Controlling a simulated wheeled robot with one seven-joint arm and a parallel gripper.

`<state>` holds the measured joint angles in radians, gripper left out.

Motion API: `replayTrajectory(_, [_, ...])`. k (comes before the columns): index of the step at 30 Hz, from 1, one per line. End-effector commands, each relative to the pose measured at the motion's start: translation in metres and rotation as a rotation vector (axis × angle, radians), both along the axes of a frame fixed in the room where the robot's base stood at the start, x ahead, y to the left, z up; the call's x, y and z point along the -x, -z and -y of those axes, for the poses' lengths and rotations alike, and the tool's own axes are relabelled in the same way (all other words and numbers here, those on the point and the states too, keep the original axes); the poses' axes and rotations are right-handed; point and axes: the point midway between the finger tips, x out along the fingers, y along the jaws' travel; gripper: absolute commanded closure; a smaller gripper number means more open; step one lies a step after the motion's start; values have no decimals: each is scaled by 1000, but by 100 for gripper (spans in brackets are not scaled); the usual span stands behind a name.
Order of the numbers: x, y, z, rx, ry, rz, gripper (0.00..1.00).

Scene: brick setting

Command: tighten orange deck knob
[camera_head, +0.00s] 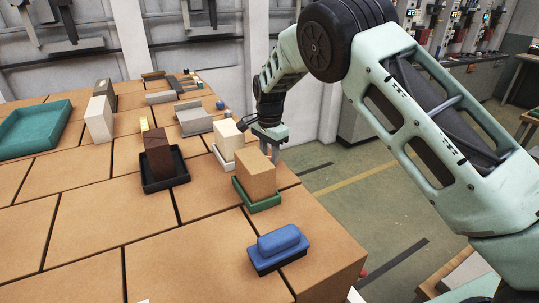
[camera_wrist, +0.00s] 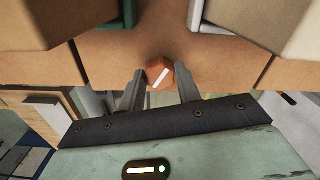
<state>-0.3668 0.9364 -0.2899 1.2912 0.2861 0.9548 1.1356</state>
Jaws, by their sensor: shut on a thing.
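The orange deck knob (camera_wrist: 156,72) shows in the wrist view at the edge of the tan brick deck, with a slanted white line across its face. My gripper (camera_wrist: 158,82) has one grey finger on each side of it and is shut on it. In the head view my gripper (camera_head: 270,147) is at the far right edge of the deck (camera_head: 190,228), beyond the tan block. The knob is hidden in the head view.
Near my gripper stand a tan block (camera_head: 256,174) in a green tray (camera_head: 262,206) and a cream block (camera_head: 229,138) in a white tray. A brown block (camera_head: 159,155) sits in a black tray. A blue piece (camera_head: 279,242) is at the near right. The left front deck is clear.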

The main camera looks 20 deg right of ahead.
Motion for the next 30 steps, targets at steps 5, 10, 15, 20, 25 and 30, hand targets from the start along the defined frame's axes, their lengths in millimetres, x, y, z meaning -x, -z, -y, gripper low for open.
replayTrajectory(5, [-1, -1, 0, 1, 166, 3, 89])
replayTrajectory(10, [-1, -1, 0, 1, 328, 4, 89])
replayTrajectory(15, [-2, -2, 0, 0, 489, 3, 89])
replayTrajectory(20, [-2, -2, 0, 0, 634, 4, 89])
replayTrajectory(25, [-2, -2, 0, 0, 770, 3, 89])
replayTrajectory(30, [-3, -2, 0, 0, 876, 3, 89])
